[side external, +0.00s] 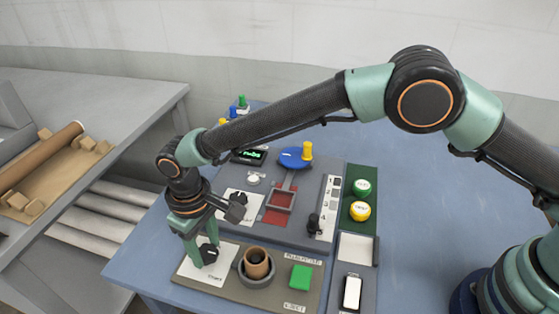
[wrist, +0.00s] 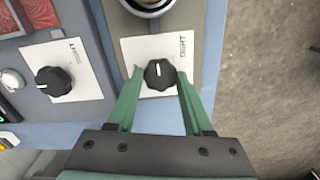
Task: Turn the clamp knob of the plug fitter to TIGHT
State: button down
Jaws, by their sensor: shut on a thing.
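The clamp knob (wrist: 160,74) is a black ridged knob with a white pointer line, on a white label plate. In the wrist view its pointer aims toward the top of the picture. The printed word TIGHT (wrist: 183,46) is on the plate at the upper right of the knob. My gripper (wrist: 160,79) is shut on the knob, one green finger on each side. In the side view my gripper (side external: 205,258) reaches down over the same knob (side external: 209,253), which its fingers partly hide. The pointer is too small to read there.
Beside the knob stands a round holder (side external: 257,280) with a brown cup-like part (side external: 257,261) in it. A green square button (side external: 301,276) is to its right. A second black knob on a white plate (wrist: 54,80) is nearby. The blue bench (side external: 420,200) is clear at right.

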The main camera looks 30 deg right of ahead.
aim_at(206, 252)
jog(key=m, duration=0.5)
jog(key=shift+r+m, duration=0.1)
jog(key=shift+m, duration=2.5)
jog(key=shift+c, duration=1.5)
grip_release()
notch_tip(206, 252, up, 12)
